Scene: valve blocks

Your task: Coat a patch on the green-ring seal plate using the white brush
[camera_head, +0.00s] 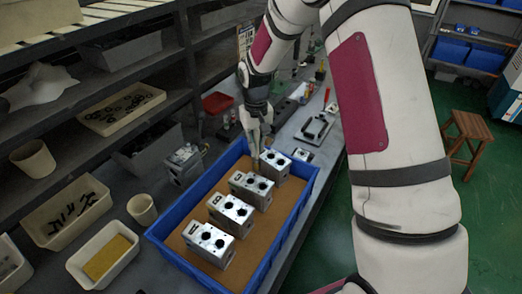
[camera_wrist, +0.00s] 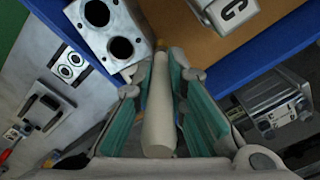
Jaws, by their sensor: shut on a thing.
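My gripper (camera_head: 256,135) is above the blue tray, over the far valve blocks. In the wrist view my gripper (camera_wrist: 162,82) has its teal-padded fingers shut on the pale handle of the white brush (camera_wrist: 159,110). The brush points away from the wrist, and a small yellowish tip shows at its far end, close to a valve block. A small plate with two dark rings (camera_wrist: 71,64) lies on the grey bench outside the tray; it also shows in the head view (camera_head: 303,155). I cannot make out a green ring on it.
The blue tray (camera_head: 167,251) holds several metal valve blocks (camera_head: 209,243) in a row. A dark fixture with a handle (camera_head: 317,127) stands right of it. A beige cup (camera_head: 142,208), a bin with a yellow sponge (camera_head: 104,262) and another metal block (camera_head: 183,165) stand left.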

